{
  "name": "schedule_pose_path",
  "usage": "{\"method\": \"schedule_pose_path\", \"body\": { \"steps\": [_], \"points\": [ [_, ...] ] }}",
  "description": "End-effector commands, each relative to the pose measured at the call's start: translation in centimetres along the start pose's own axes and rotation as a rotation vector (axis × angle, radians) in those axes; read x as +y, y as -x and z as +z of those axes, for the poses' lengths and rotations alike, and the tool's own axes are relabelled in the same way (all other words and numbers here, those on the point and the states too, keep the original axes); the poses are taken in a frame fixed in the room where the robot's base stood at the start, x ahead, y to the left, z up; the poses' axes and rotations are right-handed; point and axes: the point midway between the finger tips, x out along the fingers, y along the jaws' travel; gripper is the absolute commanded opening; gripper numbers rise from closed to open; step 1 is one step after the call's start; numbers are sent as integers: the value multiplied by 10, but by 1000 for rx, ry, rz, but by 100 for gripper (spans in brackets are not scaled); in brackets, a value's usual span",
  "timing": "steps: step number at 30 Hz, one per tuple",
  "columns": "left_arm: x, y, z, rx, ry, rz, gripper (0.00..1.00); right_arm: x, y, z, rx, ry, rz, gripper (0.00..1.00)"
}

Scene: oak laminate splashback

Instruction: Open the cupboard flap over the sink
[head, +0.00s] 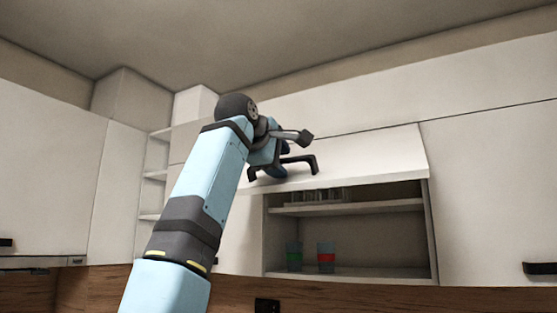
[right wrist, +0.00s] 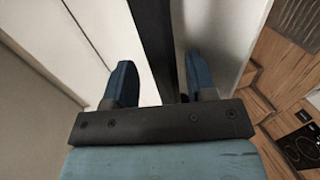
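The white cupboard flap (head: 375,158) is partly open, its lower edge swung outward and up, showing the cupboard inside. A dark bar handle (head: 300,160) is on the front of the flap, partly hidden by my right gripper. My right gripper (head: 279,170) is at this handle. In the right wrist view its two blue fingers (right wrist: 160,85) stand apart, with the dark handle bar (right wrist: 158,40) running between them. Space shows between the bar and the left finger, so the gripper looks open around the handle. My left gripper is not in view.
Inside the cupboard, a green cup (head: 294,256) and a red-banded cup (head: 326,257) stand on the bottom, with glasses (head: 325,195) on the shelf above. Closed white cupboards flank it. A hob (right wrist: 305,148) shows below in the right wrist view.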

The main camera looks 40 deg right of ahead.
Motion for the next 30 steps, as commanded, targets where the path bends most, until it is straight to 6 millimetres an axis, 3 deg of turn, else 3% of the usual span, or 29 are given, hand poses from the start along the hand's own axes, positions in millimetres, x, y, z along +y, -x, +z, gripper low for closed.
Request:
{"method": "schedule_pose_path", "body": {
  "steps": [8,21,30],
  "points": [
    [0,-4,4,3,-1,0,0,-2,14,0,0,0,2,51],
    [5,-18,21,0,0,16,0,-2,108,0,0,0,2,51],
    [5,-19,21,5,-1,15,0,0,137,0,0,0,0,51]
  ]
}}
